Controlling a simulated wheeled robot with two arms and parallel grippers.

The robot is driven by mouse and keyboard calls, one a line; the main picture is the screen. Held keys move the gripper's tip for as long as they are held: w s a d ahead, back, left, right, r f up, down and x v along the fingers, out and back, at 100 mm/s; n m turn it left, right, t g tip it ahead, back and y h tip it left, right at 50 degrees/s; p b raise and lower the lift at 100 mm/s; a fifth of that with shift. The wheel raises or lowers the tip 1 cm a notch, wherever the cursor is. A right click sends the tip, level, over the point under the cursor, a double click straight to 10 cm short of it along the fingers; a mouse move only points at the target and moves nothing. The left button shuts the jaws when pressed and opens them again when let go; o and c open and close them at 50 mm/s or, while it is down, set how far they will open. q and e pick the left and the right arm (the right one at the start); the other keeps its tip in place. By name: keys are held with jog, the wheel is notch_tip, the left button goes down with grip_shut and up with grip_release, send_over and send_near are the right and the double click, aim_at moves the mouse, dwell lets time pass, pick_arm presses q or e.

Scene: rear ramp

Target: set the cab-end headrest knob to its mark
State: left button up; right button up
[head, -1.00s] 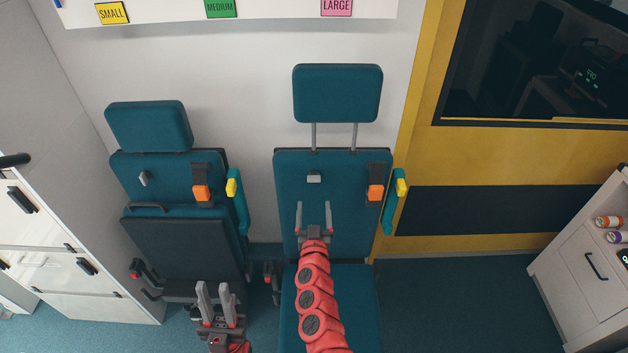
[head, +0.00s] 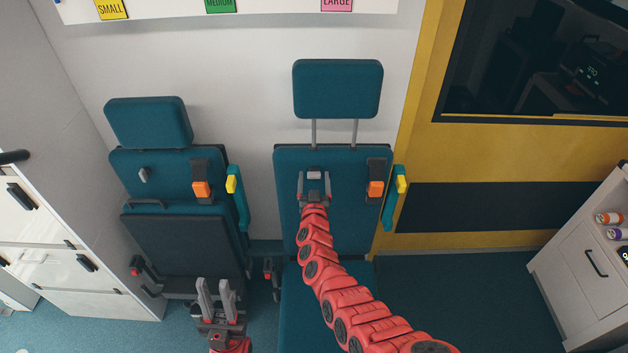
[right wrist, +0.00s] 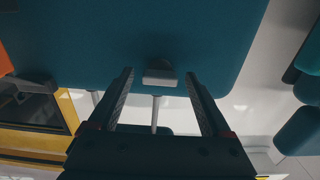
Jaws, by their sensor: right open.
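A small grey knob (head: 314,174) sits on the upper front of the right seat's teal backrest (head: 345,225). Above it, that seat's headrest (head: 337,88) stands raised on two metal posts. My right gripper (head: 313,181) is open, with a finger on each side of the knob. In the right wrist view the knob (right wrist: 160,77) shows between the fingertips, with gaps on both sides; no contact is visible. A similar grey knob (head: 143,175) is on the left seat, whose headrest (head: 148,122) is low. I see no setting mark.
Orange buckles (head: 376,189) and yellow-topped side pads (head: 400,182) flank the backrests. Labels SMALL (head: 111,9), MEDIUM (head: 220,5) and LARGE (head: 337,4) are on the wall unit above. White drawers (head: 75,260) stand left, a cabinet (head: 570,280) right.

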grip_shut()
dwell(0.4)
